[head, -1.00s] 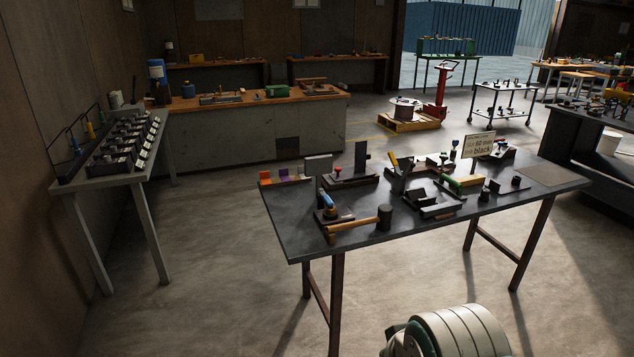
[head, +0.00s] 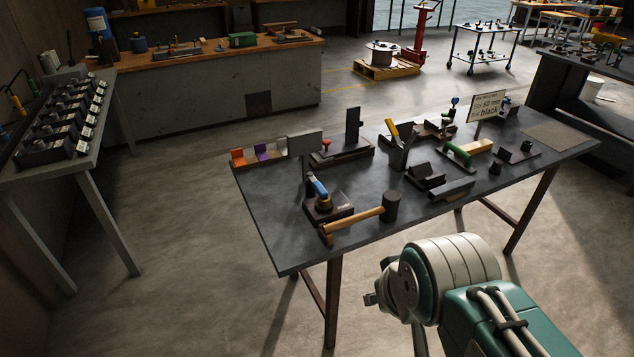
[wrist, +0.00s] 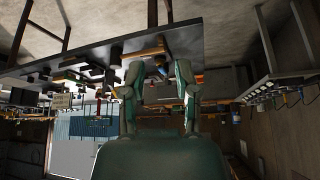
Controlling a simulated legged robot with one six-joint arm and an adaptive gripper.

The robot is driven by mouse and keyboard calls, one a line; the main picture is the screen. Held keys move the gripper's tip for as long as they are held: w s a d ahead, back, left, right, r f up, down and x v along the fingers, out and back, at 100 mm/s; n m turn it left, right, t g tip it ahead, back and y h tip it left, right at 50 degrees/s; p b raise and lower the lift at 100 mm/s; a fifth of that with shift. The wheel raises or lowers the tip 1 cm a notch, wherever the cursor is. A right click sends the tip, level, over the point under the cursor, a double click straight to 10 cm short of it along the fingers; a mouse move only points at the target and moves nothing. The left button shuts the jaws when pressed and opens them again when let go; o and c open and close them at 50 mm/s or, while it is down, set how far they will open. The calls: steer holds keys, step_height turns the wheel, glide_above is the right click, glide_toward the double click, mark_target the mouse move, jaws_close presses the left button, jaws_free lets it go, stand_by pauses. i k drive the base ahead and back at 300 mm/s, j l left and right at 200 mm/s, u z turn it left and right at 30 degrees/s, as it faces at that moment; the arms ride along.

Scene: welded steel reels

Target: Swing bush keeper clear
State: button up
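On the dark steel table (head: 285,235) a small black fixture (head: 328,208) with a blue-handled part (head: 318,188) stands near the front left. Which piece is the bush keeper I cannot tell at this size. A wooden-handled mallet (head: 355,222) lies just in front of the fixture. My gripper (wrist: 157,80) shows in the wrist view, its two green fingers wide apart with nothing between them. That view is upside down; the blue part (wrist: 160,68) and the mallet handle (wrist: 143,54) show beyond the fingertips, apart from them. The gripper's fingers cannot be made out in the head view.
Dark angle blocks (head: 425,177), a green-handled tool (head: 455,154) and a sign (head: 487,106) stand farther back. Orange and purple blocks (head: 250,155) and a grey plate (head: 305,144) line the left rear edge. The table's front middle is clear. A side bench (head: 100,120) stands left.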

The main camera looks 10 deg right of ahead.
mark_target(321, 192)
steer(key=i+j, duration=0.1)
steer(key=i, duration=0.4)
steer(key=i+j+u, duration=0.15)
steer(key=i, duration=0.4)
